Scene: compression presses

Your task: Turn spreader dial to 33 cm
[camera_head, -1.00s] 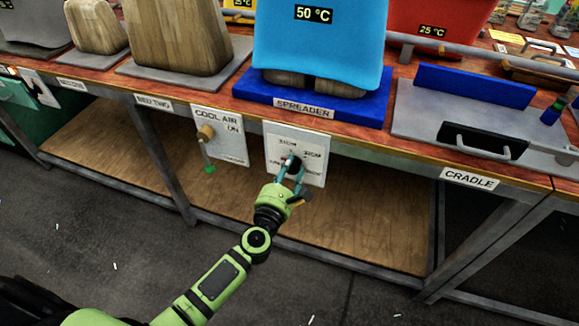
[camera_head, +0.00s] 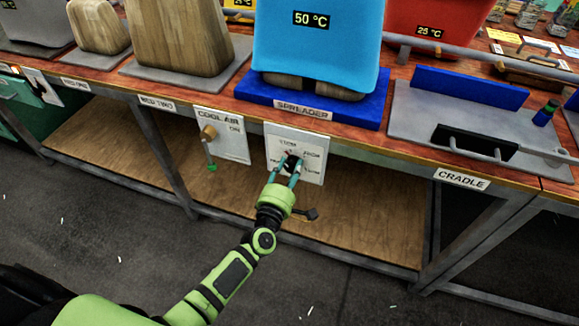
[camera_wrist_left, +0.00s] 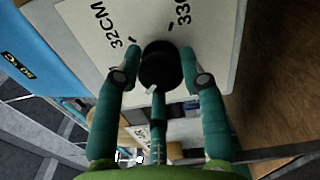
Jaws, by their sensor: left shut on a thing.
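The spreader dial is a black round knob (camera_head: 291,164) on a white plate (camera_head: 312,144) on the bench front, below the blue spreader base (camera_head: 345,110). My left gripper (camera_head: 287,166) is shut on the knob, with a teal finger on each side. In the left wrist view the knob (camera_wrist_left: 160,66) sits between the fingers of my left gripper (camera_wrist_left: 162,68). The marks "32CM" and "33CM" show on the plate (camera_wrist_left: 100,50) beyond it. The knob's pointer cannot be made out clearly. My right gripper is not in view.
A cool air panel (camera_head: 232,140) with a brass valve (camera_head: 208,132) and a green-tipped handle is left of the dial plate. A wooden shelf (camera_head: 350,235) lies below.

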